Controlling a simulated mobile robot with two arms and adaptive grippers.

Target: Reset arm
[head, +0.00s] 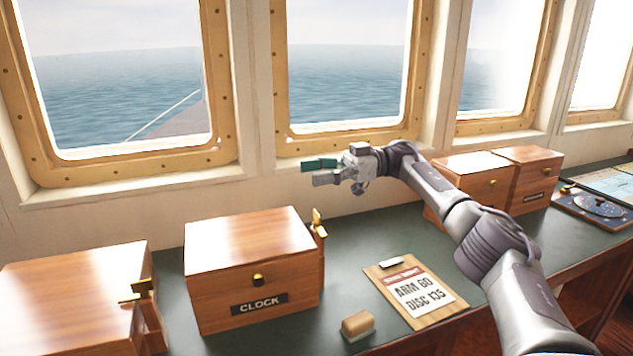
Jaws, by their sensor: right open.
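My right arm reaches in from the lower right. Its gripper (322,172) is open and empty, held above the counter in front of the window sill, behind and right of the wooden box labelled CLOCK (250,265). The gripper touches nothing that I can see. My left gripper is not in view.
The dark green counter (385,237) also holds another wooden box (75,285) at left and two boxes (470,180) behind my arm. A clipboard (415,292) reading "ARM 60 DISC 135" and a small wooden block (357,325) lie in front. Charts (605,184) lie far right.

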